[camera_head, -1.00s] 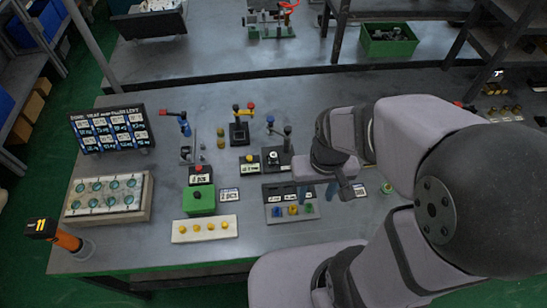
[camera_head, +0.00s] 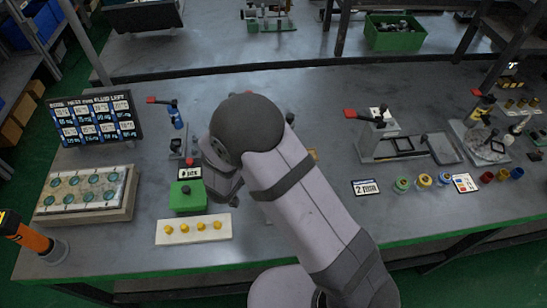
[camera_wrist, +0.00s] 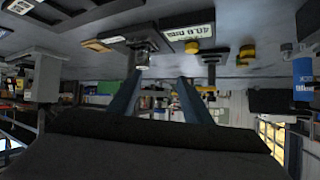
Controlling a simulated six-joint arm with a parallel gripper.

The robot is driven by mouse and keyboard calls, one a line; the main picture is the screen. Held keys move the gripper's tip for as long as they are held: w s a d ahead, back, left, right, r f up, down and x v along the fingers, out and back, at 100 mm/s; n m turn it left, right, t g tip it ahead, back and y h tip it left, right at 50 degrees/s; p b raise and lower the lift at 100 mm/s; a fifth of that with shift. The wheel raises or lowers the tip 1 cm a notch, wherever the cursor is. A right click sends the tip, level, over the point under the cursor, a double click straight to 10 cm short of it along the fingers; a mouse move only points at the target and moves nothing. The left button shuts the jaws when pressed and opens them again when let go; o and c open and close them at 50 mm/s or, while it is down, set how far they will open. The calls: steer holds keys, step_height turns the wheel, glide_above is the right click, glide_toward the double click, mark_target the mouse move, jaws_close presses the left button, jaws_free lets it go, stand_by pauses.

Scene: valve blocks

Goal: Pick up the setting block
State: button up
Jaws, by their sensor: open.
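I cannot tell for certain which thing is the setting block. In the wrist view, which looks upside down, my gripper (camera_wrist: 157,82) has its two blue-grey fingers apart, with nothing seen between them. A small metal-topped block on a dark base (camera_wrist: 143,56) shows just beyond and above the fingertips, apart from them. A label card (camera_wrist: 187,32) lies beside it. In the head view my arm covers the middle of the bench, and my fingers are hidden behind it.
A sample tray (camera_head: 85,192) and display board (camera_head: 97,118) are farther left. A lever fixture (camera_head: 385,143) and several coloured spools (camera_head: 424,180) stand right. Bare bench lies between.

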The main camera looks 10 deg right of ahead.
steer(key=shift+s+d+f+m+h+b, duration=0.3)
steer(key=shift+s+d+f+h+b, duration=0.15)
steer(key=shift+s+f+h, duration=0.3)
steer(key=shift+s+d+t+h, duration=0.1)
steer(key=shift+d+t+h, duration=0.2)
steer(key=shift+h, duration=0.25)
steer(key=shift+p+x, duration=1.4)
steer(key=shift+x, duration=2.25)
steer(key=shift+s, duration=0.1)
jaws_close()
